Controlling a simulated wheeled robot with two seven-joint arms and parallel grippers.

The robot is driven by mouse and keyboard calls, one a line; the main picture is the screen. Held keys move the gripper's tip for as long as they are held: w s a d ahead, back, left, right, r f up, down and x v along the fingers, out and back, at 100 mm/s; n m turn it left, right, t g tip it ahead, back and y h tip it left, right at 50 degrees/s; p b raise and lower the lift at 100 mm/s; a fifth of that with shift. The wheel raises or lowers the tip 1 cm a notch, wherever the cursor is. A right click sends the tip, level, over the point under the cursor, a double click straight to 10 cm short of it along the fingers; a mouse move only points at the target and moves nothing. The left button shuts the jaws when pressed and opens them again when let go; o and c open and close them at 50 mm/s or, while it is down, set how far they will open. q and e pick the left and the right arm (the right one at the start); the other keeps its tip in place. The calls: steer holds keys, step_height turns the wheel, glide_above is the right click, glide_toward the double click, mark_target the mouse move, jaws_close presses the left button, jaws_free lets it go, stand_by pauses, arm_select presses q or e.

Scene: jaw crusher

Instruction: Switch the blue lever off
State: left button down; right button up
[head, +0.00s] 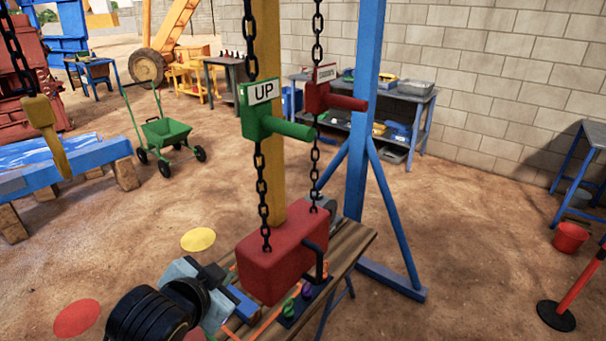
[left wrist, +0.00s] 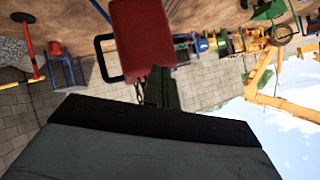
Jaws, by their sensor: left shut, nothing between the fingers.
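My left gripper (head: 226,288) is over the left end of the wooden bench, close to the left side of a red box (head: 268,268). It looks shut and empty. In the left wrist view my gripper's dark body fills the bottom, and the red box (left wrist: 141,38) hangs ahead of it. A blue piece (head: 243,304) shows right beside the gripper at the bench edge; I cannot tell if it is the blue lever. My right gripper is not in view.
The red box hangs on two chains with a green UP handle (head: 285,128) and a red handle (head: 345,103). A blue post (head: 362,120) stands behind the wooden bench (head: 350,247). A green cart (head: 166,132) stands farther back. Open sandy floor lies around.

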arm_select(q)
steer(key=w+d+r+m+t+h, duration=0.1)
steer(key=r+m+t, duration=0.1)
steer(key=r, duration=0.5)
steer(key=w+d+r+m+t+h, duration=0.1)
steer(key=d+r+m+t, duration=0.1)
steer(key=r, duration=0.6)
steer(key=d+r+m+t, duration=0.1)
steer(key=r+m, duration=0.1)
steer(key=r, duration=0.6)
steer(key=shift+w+d+r+t+h, duration=0.1)
steer(key=shift+w+d+t+h, duration=0.3)
steer(key=s+d+r+m+t+h, duration=0.1)
steer(key=r+m, duration=0.3)
steer(key=r, duration=0.4)
steer(key=s+d+r+m+t+h, duration=0.2)
steer(key=r+m+h, duration=0.1)
steer(key=r, duration=0.5)
steer(key=shift+d+r+m, duration=0.3)
steer(key=shift+m, duration=0.2)
steer(key=shift+w+r+p, duration=0.1)
steer(key=shift+w+p, duration=0.1)
steer(key=shift+p, duration=0.1)
steer(key=p+x, duration=0.5)
steer(key=x, duration=0.8)
steer(key=shift+w+d+r, duration=0.2)
steer(key=shift+w, duration=0.05)
